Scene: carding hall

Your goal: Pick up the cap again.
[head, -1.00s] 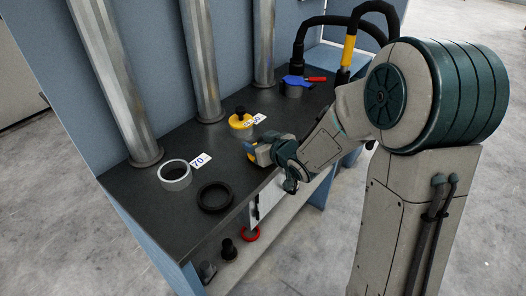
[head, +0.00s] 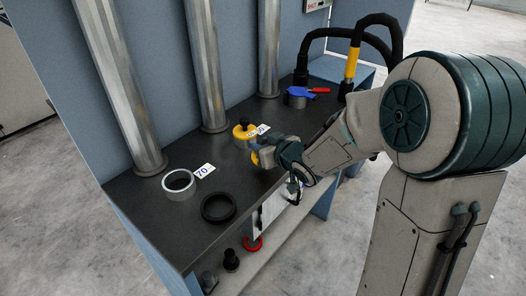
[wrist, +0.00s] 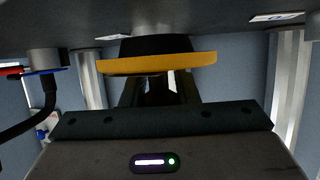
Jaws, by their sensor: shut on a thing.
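In the wrist view, which is upside down, a yellow cap (wrist: 190,63) with a broad disc and a black part sits at my gripper's fingertips (wrist: 155,90). The black part lies on the table side of the disc. My gripper is shut on the cap. I cannot tell whether the cap touches the bench.
A grey ring (head: 179,190) and a black ring (head: 219,208) lie left on the bench (head: 150,215).

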